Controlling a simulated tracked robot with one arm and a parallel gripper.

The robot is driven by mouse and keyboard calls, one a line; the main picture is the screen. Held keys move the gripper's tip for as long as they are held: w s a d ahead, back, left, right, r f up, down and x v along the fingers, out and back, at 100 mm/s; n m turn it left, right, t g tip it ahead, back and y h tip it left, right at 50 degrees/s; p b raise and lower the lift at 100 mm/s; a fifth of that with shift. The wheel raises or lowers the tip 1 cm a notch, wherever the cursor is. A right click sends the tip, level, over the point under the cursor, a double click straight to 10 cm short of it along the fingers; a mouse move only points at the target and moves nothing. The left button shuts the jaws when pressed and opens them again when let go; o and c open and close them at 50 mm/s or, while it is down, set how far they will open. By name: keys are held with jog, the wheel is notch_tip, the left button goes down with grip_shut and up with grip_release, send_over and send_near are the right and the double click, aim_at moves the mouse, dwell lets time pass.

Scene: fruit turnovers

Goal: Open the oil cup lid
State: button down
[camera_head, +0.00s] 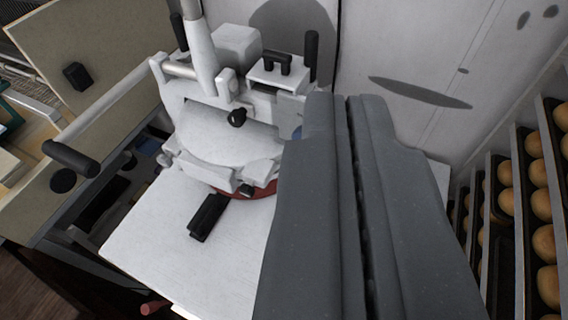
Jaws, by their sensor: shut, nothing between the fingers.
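A white machine (210,60) with black knobs and a long lever stands on a white table. A small white flat lid (262,76) with a black handle (278,62) sits at its upper right. It looks like the oil cup lid and appears closed, though I cannot be sure; no cup shows beneath it. My grey gripper (343,108) is large in the foreground, its two fingers together with only a thin seam between them. In the picture its tips lie just right of and below the lid, with no visible contact. The gripper hides the machine's right side.
The lever (107,104) with a black grip reaches out left. A black block (208,217) lies on the white table (150,250). A rack of round buns (540,172) stands at the right. A pale wall (420,50) is behind; a beige board (95,45) is at upper left.

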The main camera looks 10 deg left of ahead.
jog(key=shift+d, duration=0.2)
jog(key=w+a+f+m+g+h+p, duration=0.15)
jog(key=w+f, duration=0.35)
jog(key=f, duration=0.5)
jog(key=w+a+f+m+g+h+p, duration=0.1)
jog(key=w+a+f+g, duration=0.3)
jog(key=f, duration=0.6)
jog(key=w+d+f+m+g+h+p, duration=0.1)
jog(key=w+f, duration=0.4)
jog(key=f, duration=0.5)
jog(key=shift+t+y, duration=0.25)
jog(key=shift+t, duration=0.1)
jog(key=p+x, duration=0.2)
jog(key=x, duration=1.2)
jog(key=shift+d, duration=0.1)
